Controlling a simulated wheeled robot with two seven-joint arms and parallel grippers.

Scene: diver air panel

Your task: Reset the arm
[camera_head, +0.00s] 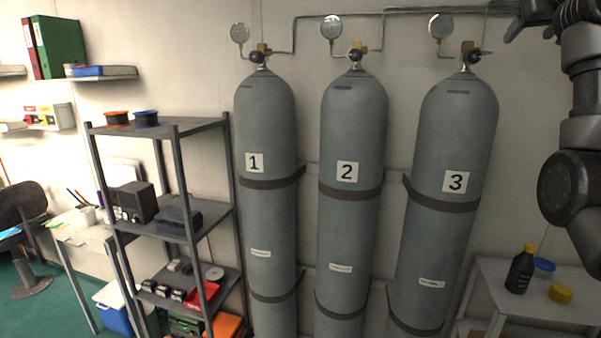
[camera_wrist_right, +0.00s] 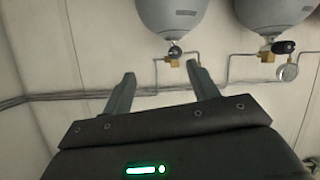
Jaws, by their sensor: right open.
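My right gripper (camera_head: 527,30) is at the top right of the head view, right of the valve of cylinder 3 (camera_head: 455,140). In the right wrist view its two fingers (camera_wrist_right: 161,70) are spread apart with nothing between them. That view is upside down, and a cylinder valve (camera_wrist_right: 173,53) shows beyond the fingertips, apart from them. Cylinder 1 (camera_head: 265,120) and cylinder 2 (camera_head: 352,120) stand left of cylinder 3, each with a brass valve and round gauge on top. My left gripper is not in view.
Pipes (camera_head: 400,10) run along the wall above the cylinders. A dark shelf rack (camera_head: 205,125) stands left of them.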

